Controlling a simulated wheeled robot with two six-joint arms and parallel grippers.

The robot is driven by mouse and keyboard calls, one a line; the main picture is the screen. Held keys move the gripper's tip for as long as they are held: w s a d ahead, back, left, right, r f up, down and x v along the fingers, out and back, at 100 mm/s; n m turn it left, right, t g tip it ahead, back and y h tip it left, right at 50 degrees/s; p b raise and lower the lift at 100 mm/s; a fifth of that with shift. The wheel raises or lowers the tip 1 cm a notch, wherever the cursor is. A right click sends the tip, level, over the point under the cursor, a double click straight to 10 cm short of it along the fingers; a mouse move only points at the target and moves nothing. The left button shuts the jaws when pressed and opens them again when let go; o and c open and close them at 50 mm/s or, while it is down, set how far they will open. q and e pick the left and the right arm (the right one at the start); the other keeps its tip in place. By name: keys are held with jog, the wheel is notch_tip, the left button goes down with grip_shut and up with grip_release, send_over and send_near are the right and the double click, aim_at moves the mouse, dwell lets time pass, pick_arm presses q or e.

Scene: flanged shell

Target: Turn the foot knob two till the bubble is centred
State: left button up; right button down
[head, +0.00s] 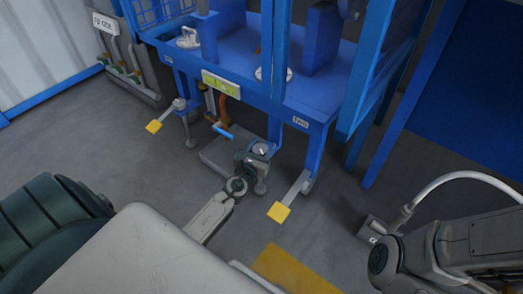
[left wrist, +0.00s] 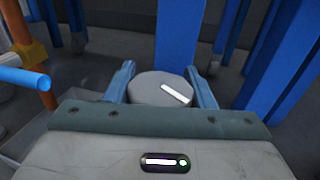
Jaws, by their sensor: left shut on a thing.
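The foot knob two (left wrist: 160,89) is a round grey knob with a white line across its top, seen in the left wrist view. The white line slants down to the right there. My left gripper (head: 260,150) is shut on the knob from above, with a blue finger on each side of it in the left wrist view (left wrist: 163,82). In the head view the gripper hides most of the knob, beneath a table leg near the label "two" (head: 300,122). A yellow-green level strip (head: 221,83) is on the blue table's front edge; its bubble is too small to place. My right gripper does not show.
Yellow-ended grey levers stick out at the left (head: 153,126) and right (head: 279,212) of the table (head: 305,95). A blue-handled valve (head: 222,132) and an orange pipe (head: 222,108) stand left of my gripper. The floor in front is mostly clear.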

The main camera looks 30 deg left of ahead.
pick_arm(q)
jog(key=shift+m+h, duration=0.3)
jog(key=shift+h, duration=0.2)
jog(key=o, duration=1)
jog(key=shift+s, duration=0.1)
jog(key=s, duration=0.7)
jog(key=s+d, duration=0.1)
jog(key=s, duration=0.2)
jog(key=shift+s+b, duration=0.3)
jog(key=shift+d, duration=0.1)
